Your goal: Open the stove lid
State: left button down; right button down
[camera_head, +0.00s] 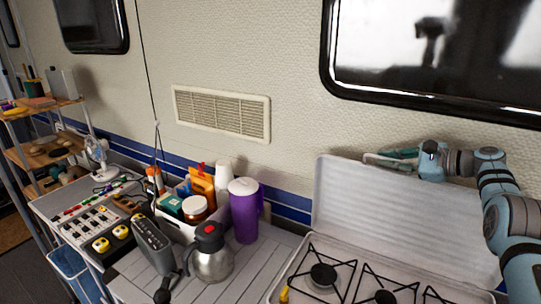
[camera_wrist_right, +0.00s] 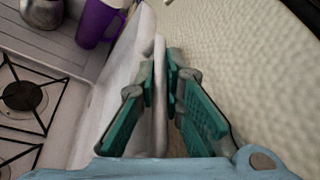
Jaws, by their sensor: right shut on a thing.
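The stove lid (camera_head: 385,215) is a white panel that stands up, leaning back towards the wall behind the stove. The stove (camera_head: 318,278) below it shows black grates and burners. My right gripper (camera_head: 385,159) is at the lid's top edge, coming in from the right. In the right wrist view, the lid's edge (camera_wrist_right: 160,95) runs between the two green-padded fingers of the right gripper (camera_wrist_right: 162,75), which is shut on it. My left gripper is not in view.
A purple pitcher (camera_head: 244,210), a steel kettle (camera_head: 211,258) and a filled white caddy (camera_head: 178,228) stand on the counter left of the stove. The trailer wall with a vent (camera_head: 221,113) and a window (camera_head: 430,50) is close behind the lid and my right arm.

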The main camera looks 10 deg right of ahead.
jog(key=c, duration=1.7)
grip_release()
jog(key=shift+d, duration=0.1)
jog(key=shift+s+d, duration=0.1)
jog(key=shift+d, duration=0.1)
jog(key=shift+n+h, duration=0.3)
jog(key=shift+n, duration=0.4)
jog(key=s+d+r, duration=0.4)
jog(key=s+d, duration=0.1)
jog(key=s+d+r, duration=0.2)
jog(key=s+r, duration=0.1)
jog(key=shift+s+d, duration=0.2)
jog(key=shift+d, duration=0.05)
jog(key=shift+w+f, duration=0.1)
jog(key=shift+w, duration=0.1)
jog(key=shift+d, duration=0.1)
